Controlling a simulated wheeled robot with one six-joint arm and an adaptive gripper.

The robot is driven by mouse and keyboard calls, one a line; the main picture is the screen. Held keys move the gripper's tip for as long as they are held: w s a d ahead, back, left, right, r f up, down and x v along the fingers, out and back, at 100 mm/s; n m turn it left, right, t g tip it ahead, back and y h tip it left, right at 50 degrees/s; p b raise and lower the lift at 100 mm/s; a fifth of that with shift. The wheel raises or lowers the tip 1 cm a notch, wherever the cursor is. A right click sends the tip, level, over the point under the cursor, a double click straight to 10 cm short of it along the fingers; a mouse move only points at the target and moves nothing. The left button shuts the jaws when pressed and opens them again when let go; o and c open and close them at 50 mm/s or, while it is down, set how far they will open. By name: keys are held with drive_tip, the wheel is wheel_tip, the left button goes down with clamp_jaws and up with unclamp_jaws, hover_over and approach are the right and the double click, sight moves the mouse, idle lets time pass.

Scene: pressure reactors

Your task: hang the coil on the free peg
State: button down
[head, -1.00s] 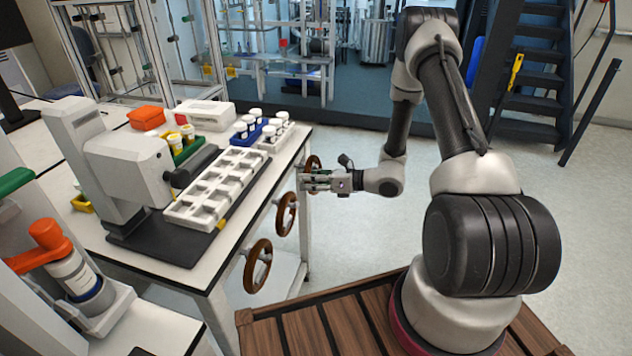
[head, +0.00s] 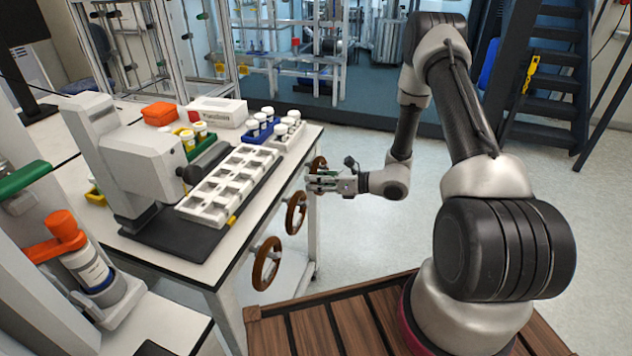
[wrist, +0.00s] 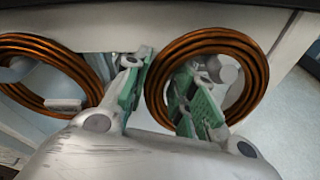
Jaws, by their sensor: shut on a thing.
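Three brown, ring-shaped coils hang along the table's right side in the head view: a near one (head: 267,281), a middle one (head: 290,216) and a far one (head: 319,160). My gripper (head: 318,183) is at the far coil. In the wrist view my green-padded gripper fingers (wrist: 160,98) straddle the left side of the right-hand coil (wrist: 258,75), one finger outside the ring and one inside. They are shut on it. A pale round peg-like part shows inside that ring. Another coil (wrist: 85,75) hangs to the left. I cannot make out a free peg.
The table (head: 195,272) carries a grey machine (head: 140,155), a white slotted tray (head: 190,208) and several white-capped bottles. Its edge lies just above the coils. Open floor (head: 360,235) lies right of the table. Dark stairs (head: 545,100) stand at the back right.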

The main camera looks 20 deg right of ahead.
drive_tip(key=c, duration=1.1)
unclamp_jaws()
drive_tip(key=v, duration=1.2)
drive_tip(key=s+n+g, duration=0.6)
drive_tip(key=s, duration=0.5)
drive_tip(key=s+d+r+n+g+h, duration=0.25)
drive_tip(key=s+r+n+g, duration=0.25)
drive_tip(key=s+r+n, duration=0.3)
drive_tip(key=s+d+r+n+t+h, duration=0.1)
drive_tip(key=s+d+r+n+h, duration=0.15)
drive_tip(key=r+n+h, duration=0.35)
drive_tip(key=s+d+r+n+h, duration=0.25)
drive_tip(key=d+r+n, duration=0.2)
drive_tip(key=r, duration=0.35)
drive_tip(key=s+a+r+n+t+h, duration=0.1)
drive_tip(key=a+r+n+t+h, duration=0.1)
drive_tip(key=r+t, duration=0.3)
wheel_tip(320, 180, up, 4)
drive_tip(key=shift+s+a+r+n+t, duration=0.15)
drive_tip(key=shift+s+a+n+t, duration=0.2)
drive_tip(key=shift+a+n, duration=0.35)
